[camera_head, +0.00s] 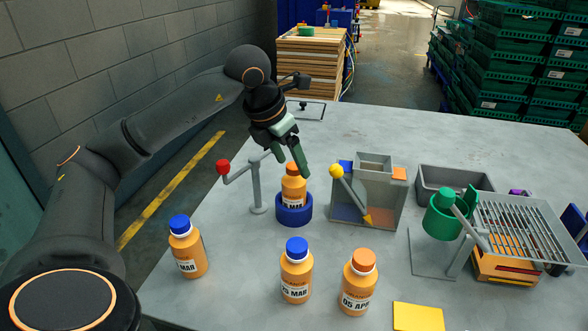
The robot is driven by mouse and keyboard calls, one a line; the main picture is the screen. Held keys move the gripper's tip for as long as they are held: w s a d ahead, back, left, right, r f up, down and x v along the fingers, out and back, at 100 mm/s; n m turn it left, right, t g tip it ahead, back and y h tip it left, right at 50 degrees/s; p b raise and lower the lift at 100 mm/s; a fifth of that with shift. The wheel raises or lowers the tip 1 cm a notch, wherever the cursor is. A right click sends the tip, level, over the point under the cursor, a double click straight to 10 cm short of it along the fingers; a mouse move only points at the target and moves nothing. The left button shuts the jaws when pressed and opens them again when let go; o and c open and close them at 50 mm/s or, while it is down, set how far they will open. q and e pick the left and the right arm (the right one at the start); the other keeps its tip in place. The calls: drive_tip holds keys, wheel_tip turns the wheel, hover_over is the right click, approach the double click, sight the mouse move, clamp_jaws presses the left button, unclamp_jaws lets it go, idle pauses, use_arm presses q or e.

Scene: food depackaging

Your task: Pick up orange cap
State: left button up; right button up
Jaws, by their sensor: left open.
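An orange bottle (292,198) stands upright in a blue ring holder (294,216) near the middle of the table; its orange cap (292,169) is partly covered by a finger. My left gripper (293,163) is open and points down at this cap from above. I cannot tell whether the fingers touch the cap. A second orange cap (364,259) sits on a bottle (357,289) at the front. Two blue-capped orange bottles stand nearby, one at the left (187,253) and one at the front middle (296,277). My right gripper is not in view.
A red-knobbed lever (257,186) stands just left of the holder. A grey sorting box (376,188) with a yellow-knobbed lever stands to its right. Farther right are a green cup (437,222), a metal rack (522,232) and a grey bin (436,180). A yellow pad (418,316) lies in front.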

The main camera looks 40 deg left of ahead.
use_arm(q)
drive_tip(key=shift+c, duration=0.2)
clamp_jaws()
idle(0.5)
